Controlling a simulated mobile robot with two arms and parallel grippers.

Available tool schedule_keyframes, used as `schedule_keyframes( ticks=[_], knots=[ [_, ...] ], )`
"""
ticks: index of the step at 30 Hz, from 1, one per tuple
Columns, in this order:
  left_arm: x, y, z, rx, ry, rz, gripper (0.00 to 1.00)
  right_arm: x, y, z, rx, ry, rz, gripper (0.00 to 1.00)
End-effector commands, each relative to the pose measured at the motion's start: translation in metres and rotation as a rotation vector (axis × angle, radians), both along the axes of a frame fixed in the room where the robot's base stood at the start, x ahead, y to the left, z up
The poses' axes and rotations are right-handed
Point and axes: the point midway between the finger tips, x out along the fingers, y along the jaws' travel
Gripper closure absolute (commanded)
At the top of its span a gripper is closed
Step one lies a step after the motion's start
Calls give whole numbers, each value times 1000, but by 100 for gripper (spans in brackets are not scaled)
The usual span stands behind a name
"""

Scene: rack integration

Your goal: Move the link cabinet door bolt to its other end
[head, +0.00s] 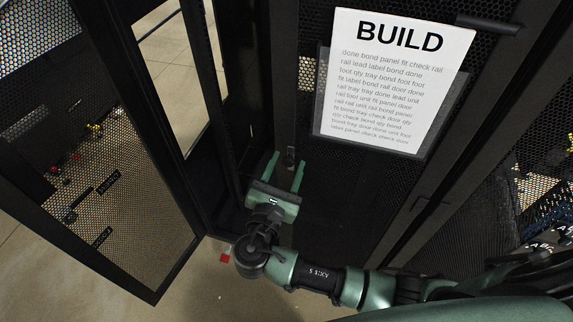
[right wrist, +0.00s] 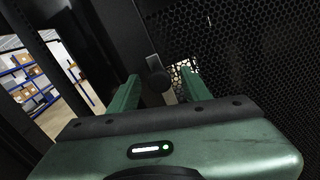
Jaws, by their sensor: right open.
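The link cabinet door bolt (head: 290,156) is a small dark piece with a knob on the black cabinet, in the head view just beyond my right gripper. In the right wrist view the bolt's round black knob (right wrist: 160,81) sits on a grey metal bar between the fingers. My right gripper (head: 286,165) is green and open, its two fingers on either side of the bolt. It also shows in the right wrist view (right wrist: 161,88), with gaps visible beside the knob. Whether a finger touches the bolt cannot be told. My left gripper is not in view.
A white BUILD sheet (head: 392,75) hangs in a holder on the mesh door (head: 340,190). An open mesh door panel (head: 95,185) stands at the left. A black frame post (head: 225,120) rises close left of my right gripper. A small red object (head: 225,258) lies on the floor.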

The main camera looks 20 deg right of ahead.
Motion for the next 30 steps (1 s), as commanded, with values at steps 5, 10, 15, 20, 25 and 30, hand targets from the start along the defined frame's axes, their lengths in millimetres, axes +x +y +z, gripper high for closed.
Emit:
schedule_keyframes(
  ticks=[5, 10, 15, 20, 25, 30],
  knots=[
    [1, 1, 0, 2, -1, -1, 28, 0, 0, 0, 0, 0, 0, 85],
    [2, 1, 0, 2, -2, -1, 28, 0, 0, 0, 0, 0, 0, 100],
    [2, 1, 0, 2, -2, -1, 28, 0, 0, 0, 0, 0, 0, 100],
    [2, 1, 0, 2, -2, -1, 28, -1, 0, 0, 0, 1, 0, 100],
    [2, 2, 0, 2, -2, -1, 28, -1, 0, 0, 0, 1, 0, 100],
    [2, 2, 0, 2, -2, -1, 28, -1, 0, -1, 0, 1, 0, 100]
  ],
)
